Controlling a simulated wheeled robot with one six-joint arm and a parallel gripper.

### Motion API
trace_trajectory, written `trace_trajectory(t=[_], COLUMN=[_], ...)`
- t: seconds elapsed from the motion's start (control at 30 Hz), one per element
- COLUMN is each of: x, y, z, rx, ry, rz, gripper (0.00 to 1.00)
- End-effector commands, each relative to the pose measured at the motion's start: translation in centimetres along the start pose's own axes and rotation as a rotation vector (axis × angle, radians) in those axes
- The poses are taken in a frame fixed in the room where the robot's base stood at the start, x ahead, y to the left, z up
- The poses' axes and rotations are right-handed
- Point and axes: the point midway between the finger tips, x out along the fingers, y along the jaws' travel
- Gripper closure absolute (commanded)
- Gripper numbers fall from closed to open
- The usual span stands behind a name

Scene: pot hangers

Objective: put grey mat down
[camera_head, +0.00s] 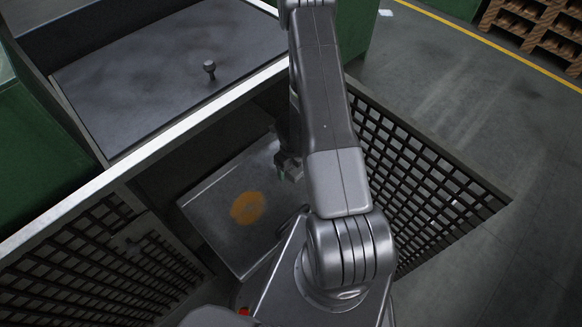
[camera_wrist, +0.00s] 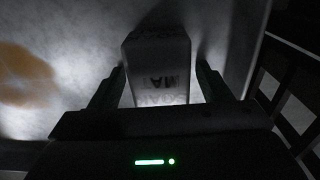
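A pale metal panel (camera_wrist: 80,25) with an orange stain lies behind the block. Whether the block rests on the panel is not clear. In the head view my gripper (camera_head: 286,172) is low over this panel (camera_head: 210,205), and the block cannot be made out.
Black mesh walls stand at the right (camera_head: 430,180) and lower left (camera_head: 90,265). A pale rail (camera_head: 150,160) crosses above the panel's far side. Beyond it is a dark grey top (camera_head: 150,75) with a small knob (camera_head: 209,69). A green unit (camera_head: 35,150) stands at the left.

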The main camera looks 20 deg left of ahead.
Motion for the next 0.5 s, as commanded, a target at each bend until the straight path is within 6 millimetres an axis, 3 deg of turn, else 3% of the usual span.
trace_trajectory(t=[0.27, 0.5], x=[-0.3, -2.8], y=[0.0, 0.0], z=[0.0, 0.0], rx=[0.000, 0.001], ry=[0.000, 0.000], rz=[0.000, 0.000], gripper=[0.29, 0.29])
